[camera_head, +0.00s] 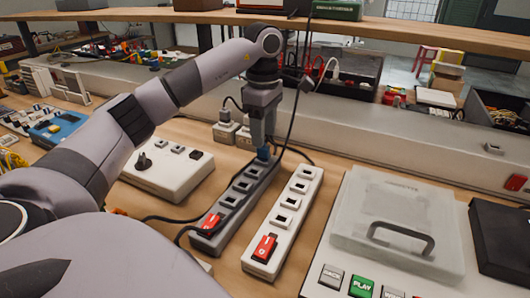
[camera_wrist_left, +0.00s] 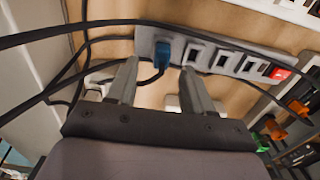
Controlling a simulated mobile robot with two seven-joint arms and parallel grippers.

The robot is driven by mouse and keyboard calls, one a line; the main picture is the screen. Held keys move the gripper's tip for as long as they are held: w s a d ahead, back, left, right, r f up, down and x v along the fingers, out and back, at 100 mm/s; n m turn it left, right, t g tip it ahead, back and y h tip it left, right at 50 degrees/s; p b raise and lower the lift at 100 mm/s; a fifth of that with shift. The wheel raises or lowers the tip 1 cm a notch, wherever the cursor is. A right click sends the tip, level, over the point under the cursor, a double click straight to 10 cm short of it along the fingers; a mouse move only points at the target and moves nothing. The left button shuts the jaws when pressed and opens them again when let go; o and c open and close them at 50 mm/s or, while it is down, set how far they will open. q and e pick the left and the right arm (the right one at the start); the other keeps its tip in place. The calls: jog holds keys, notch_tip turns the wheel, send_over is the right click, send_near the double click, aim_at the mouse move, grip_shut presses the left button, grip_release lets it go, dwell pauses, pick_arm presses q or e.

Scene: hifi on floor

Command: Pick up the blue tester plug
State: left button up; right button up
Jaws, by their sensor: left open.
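The blue tester plug (camera_head: 264,153) sits at the far end of the grey power strip (camera_head: 236,200) in the head view. My left gripper (camera_head: 262,140) is above the far end of the strip, pointing down. In the wrist view its two fingers (camera_wrist_left: 160,82) are apart, one on each side of the plug's cord, with gaps to both. My right gripper is not in view.
A white power strip (camera_head: 285,222) lies just right of the grey one. A white box with sockets (camera_head: 168,171) is to the left. A clear-lidded device (camera_head: 395,225) stands on the right. Black cables cross close to my left gripper.

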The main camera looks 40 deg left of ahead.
aim_at(263, 155)
pick_arm(q)
jog(key=f, duration=0.4)
jog(key=shift+s, duration=0.2)
jog(key=shift+f, duration=0.4)
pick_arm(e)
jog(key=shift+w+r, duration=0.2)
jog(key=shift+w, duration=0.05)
pick_arm(q)
grip_shut()
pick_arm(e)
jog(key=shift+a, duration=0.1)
pick_arm(q)
jog(key=shift+r, duration=0.1)
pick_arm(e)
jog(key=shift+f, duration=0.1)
